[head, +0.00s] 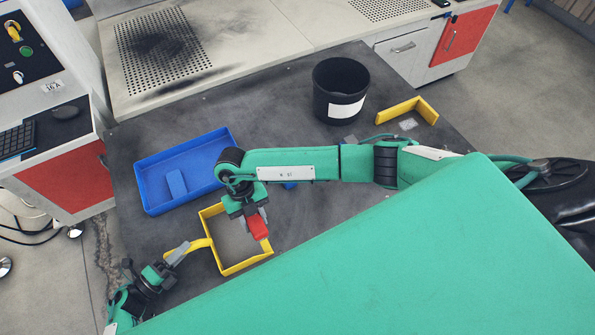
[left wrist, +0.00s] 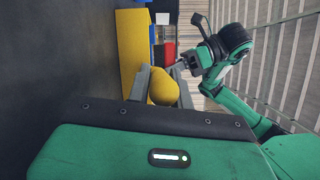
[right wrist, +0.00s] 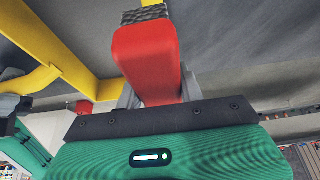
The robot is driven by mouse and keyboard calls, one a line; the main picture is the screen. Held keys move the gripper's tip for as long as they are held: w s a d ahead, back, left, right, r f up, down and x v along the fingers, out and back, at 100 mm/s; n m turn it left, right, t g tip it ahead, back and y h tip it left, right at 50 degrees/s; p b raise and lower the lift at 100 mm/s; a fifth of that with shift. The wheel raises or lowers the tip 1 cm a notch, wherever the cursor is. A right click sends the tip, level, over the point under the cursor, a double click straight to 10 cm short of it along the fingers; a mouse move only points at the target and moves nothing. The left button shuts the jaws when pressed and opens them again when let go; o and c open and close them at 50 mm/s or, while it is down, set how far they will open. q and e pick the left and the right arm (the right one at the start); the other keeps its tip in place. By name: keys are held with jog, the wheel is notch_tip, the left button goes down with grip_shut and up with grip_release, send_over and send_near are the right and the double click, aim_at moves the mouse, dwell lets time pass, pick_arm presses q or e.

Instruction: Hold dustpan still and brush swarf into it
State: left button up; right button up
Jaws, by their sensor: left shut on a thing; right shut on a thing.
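The yellow dustpan (head: 247,266) lies on the dark table, its raised yellow edges around a grey floor. My left gripper (head: 178,252) is shut on its yellow handle (head: 199,244), which also shows between the fingers in the left wrist view (left wrist: 163,88). My right gripper (head: 252,212) is shut on the red brush (head: 258,228), above the right part of the dustpan. In the right wrist view the red brush handle (right wrist: 147,62) ends in dark bristles (right wrist: 146,14). Whether the bristles touch anything is unclear. A small pale speckled patch (head: 408,124), possibly swarf, lies at the far right.
A black bin (head: 341,78) with a white label stands at the back. A yellow angled piece (head: 408,107) is right of it. My right arm spans the table's middle.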

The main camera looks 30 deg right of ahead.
pick_arm(q)
jog(key=o, duration=1.1)
jog(key=c, duration=0.7)
jog(key=shift+v, duration=4.05)
